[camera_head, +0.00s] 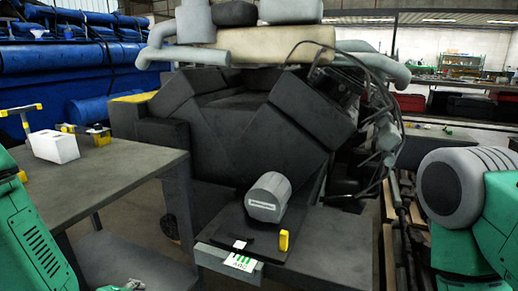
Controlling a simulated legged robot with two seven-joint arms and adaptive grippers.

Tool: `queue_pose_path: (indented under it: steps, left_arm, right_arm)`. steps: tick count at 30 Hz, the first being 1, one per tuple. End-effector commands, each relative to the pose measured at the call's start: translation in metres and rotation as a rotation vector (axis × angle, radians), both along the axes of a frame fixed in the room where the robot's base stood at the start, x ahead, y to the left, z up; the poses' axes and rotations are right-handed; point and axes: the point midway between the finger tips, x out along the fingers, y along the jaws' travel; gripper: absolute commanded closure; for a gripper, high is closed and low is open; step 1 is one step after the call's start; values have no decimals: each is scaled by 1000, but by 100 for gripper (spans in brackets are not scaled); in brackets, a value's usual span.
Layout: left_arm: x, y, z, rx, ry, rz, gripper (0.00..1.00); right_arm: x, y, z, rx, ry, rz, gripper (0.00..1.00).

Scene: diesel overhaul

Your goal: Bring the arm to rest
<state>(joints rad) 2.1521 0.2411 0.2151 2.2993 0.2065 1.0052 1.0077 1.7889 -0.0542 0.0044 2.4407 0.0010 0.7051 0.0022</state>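My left arm's green link (30,240) shows at the left edge, beside the grey table. My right arm, green with a large grey joint cap (455,188), fills the right edge. Neither gripper can be made out in the view. A small green and white piece (125,287) shows at the bottom edge, too cut off to tell what it is. Ahead is a large dark engine block (240,125) with pale pipes on top. A grey cylinder (268,197) and a small yellow part (284,240) are on the dark stand in front of it.
A grey table (120,180) at left carries a white box (54,146) and yellow-black pieces (85,130). A white and green label (240,262) is on the stand's front edge. Blue machinery (70,70) stands behind left. Shelving and benches (455,75) are at back right.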

Motion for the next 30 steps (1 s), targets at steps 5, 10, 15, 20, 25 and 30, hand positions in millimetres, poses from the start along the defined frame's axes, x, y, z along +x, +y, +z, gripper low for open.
queue_pose_path:
  steps: [5,10,15,20,25,30]
  left_arm:
    - [-85,-7,-119,290,265,-406,70]
    - [-151,-6,-178,452,431,-729,70]
    - [-198,0,-213,539,534,-969,70]
    - [-237,5,-238,590,609,-1167,70]
    - [-276,12,-259,626,677,-1373,70]
    - [-272,11,-226,629,669,-1361,70]
  right_arm:
    - [0,0,-42,0,0,1,60]
    - [0,0,-63,0,0,1,60]
    - [0,0,-78,0,0,0,60]
    - [0,0,-91,0,0,0,60]
    - [0,0,-104,0,0,0,60]
    - [0,0,-71,0,-2,0,60]
